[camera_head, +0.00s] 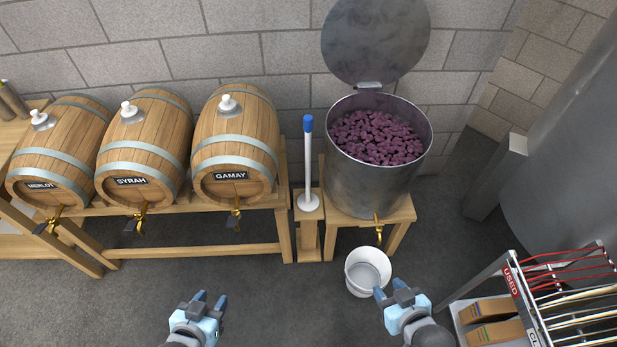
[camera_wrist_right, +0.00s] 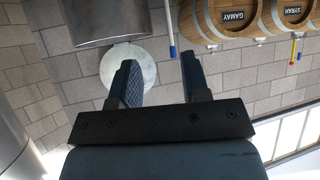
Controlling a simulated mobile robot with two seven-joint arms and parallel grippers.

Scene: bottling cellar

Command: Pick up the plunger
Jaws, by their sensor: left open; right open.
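The plunger (camera_head: 309,165) stands upright, with a white shaft, a blue grip on top and a white disc at its foot. It is on a small wooden stand (camera_head: 309,240) between the barrel rack and the steel vat. In the right wrist view, which looks upside down, its shaft and blue end (camera_wrist_right: 172,38) show beyond the fingers. My left gripper (camera_head: 211,299) is open and empty, low in the head view, left of the plunger. My right gripper (camera_head: 390,289) is open and empty, lower right of the plunger, beside a white bucket. Neither touches the plunger.
The steel vat (camera_head: 368,185) with raised lid (camera_head: 375,40) holds dark grapes. The white bucket (camera_head: 366,272) stands below its tap. Barrels, including the Gamay one (camera_head: 236,150), line the rack at left. A rack with rods (camera_head: 560,290) stands at lower right. The floor front-left is clear.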

